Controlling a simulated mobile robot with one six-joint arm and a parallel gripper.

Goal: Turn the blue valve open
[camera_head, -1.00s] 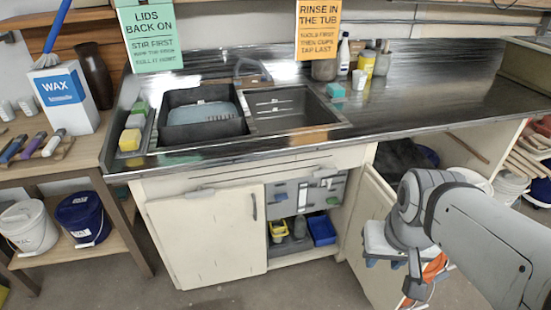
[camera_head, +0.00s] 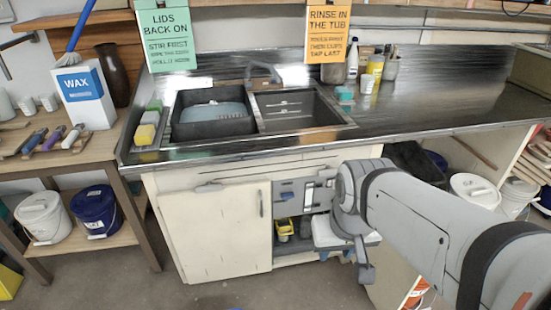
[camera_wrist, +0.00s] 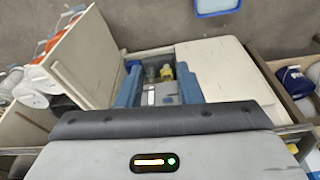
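The grey panel (camera_head: 288,196) with small fittings is in the open part of the cabinet under the sink. I cannot make out a blue valve on it; my arm covers its right part.
The left cabinet door (camera_head: 225,232) is shut. The right door (camera_wrist: 82,58) is swung open beside my gripper. A blue-rimmed tub (camera_wrist: 217,6) is at the wrist view's top edge. The sink counter (camera_head: 430,110) is above. Open floor lies in front.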

